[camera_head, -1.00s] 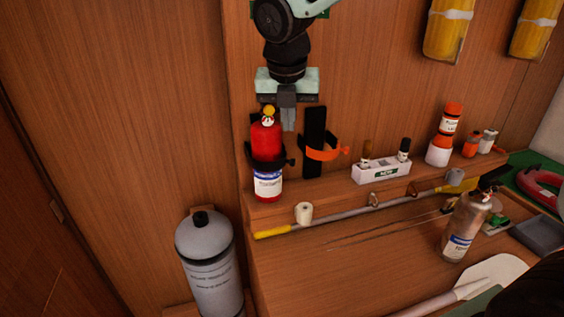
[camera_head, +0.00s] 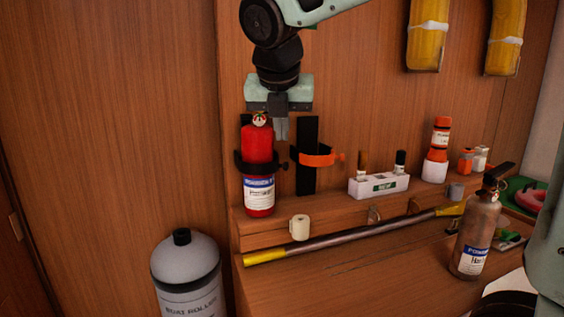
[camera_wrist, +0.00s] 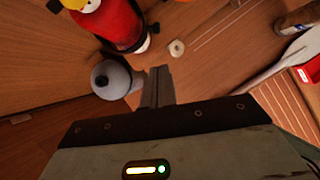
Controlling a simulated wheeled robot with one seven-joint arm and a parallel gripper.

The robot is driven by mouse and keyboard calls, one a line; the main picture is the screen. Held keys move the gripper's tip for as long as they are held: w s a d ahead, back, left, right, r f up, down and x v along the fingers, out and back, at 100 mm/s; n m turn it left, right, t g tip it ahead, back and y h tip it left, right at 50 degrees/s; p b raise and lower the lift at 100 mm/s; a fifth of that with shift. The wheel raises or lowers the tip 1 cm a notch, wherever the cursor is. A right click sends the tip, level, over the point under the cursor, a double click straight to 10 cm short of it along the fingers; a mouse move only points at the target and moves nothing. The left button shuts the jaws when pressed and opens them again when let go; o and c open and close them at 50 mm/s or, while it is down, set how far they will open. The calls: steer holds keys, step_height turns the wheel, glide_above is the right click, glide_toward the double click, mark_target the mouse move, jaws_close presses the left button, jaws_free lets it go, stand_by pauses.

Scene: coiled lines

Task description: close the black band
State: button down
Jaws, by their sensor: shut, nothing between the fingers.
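A red fire extinguisher (camera_head: 258,147) with a white and blue label stands upright against the wooden panel. The black band (camera_head: 262,168) runs across its front, with a small dark knob at its right end; whether it is latched I cannot tell. My gripper (camera_head: 281,138) points down, shut and empty, just right of the extinguisher's top and above the band's right end. In the wrist view the shut fingers (camera_wrist: 157,88) show, with the red extinguisher (camera_wrist: 108,22) beyond them at the top left. The band is hard to make out there.
An orange band (camera_head: 318,160) on a black back plate is close on the right. A grey cylinder (camera_head: 187,275) stands below left. A metal extinguisher (camera_head: 476,235) stands at right.

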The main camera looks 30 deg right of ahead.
mark_target(286, 166)
steer(key=shift+w+d+r+p+x, duration=0.1)
steer(key=shift+w+d+r+x, duration=0.1)
steer(key=shift+x, duration=1.55)
steer(key=shift+w+d+r+p+x, duration=0.15)
steer(key=shift+w+x, duration=0.1)
steer(key=shift+x, duration=1.55)
steer(key=shift+w+d+r+p+x, duration=0.1)
steer(key=shift+w+r+x, duration=0.1)
steer(key=shift+x, duration=1.55)
steer(key=shift+d, duration=0.15)
steer(key=w+d+p, duration=0.1)
steer(key=p, duration=0.2)
steer(key=shift+w+d+f, duration=0.1)
steer(key=shift+w+d, duration=0.05)
steer(key=shift+p, duration=0.3)
